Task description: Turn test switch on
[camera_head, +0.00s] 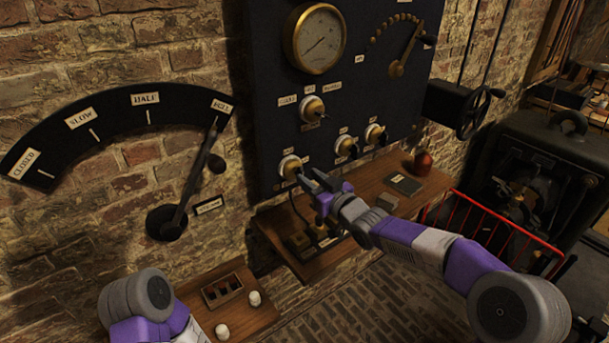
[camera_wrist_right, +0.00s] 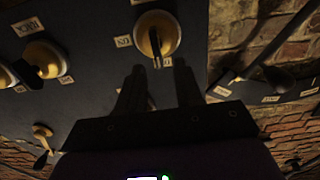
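The dark blue panel (camera_head: 270,100) carries several brass rotary switches with dark levers. The lower-left switch (camera_head: 289,163) is directly in front of my right gripper (camera_head: 305,178). In the right wrist view this switch (camera_wrist_right: 157,27) shows a round brass face with a short dark lever. The right gripper's two fingers (camera_wrist_right: 160,78) stand apart, one on each side of the line of the lever, with nothing seen between them. Whether they touch the lever is unclear. The small labels around it are too small to read surely. My left arm shows at bottom left; its gripper is out of view.
Other switches sit above (camera_head: 312,108) and to the right (camera_head: 346,145). A large lever dial (camera_head: 110,115) is on the brick wall at left. A red rail (camera_head: 490,230) stands at right.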

